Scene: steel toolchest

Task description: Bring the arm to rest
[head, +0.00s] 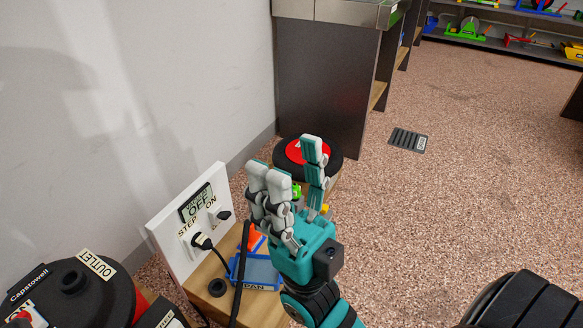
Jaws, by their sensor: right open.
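My right gripper (287,162), teal with grey and white fingers, shows in the lower middle of the head view. It points up and away from me. Its fingers are spread apart, with nothing seen held between them. It hides part of a low wooden stand (207,273) and part of a round black thing with a red top (293,152) behind it. I cannot tell whether the fingers touch anything there. My left gripper is not in view.
A white switch panel (165,235) with a plugged-in black cord stands left of the gripper. A blue tray (262,271) lies on the stand. A black canister (85,290) is at the lower left. A dark cabinet (318,85) stands behind. The carpet (450,200) to the right is mostly clear.

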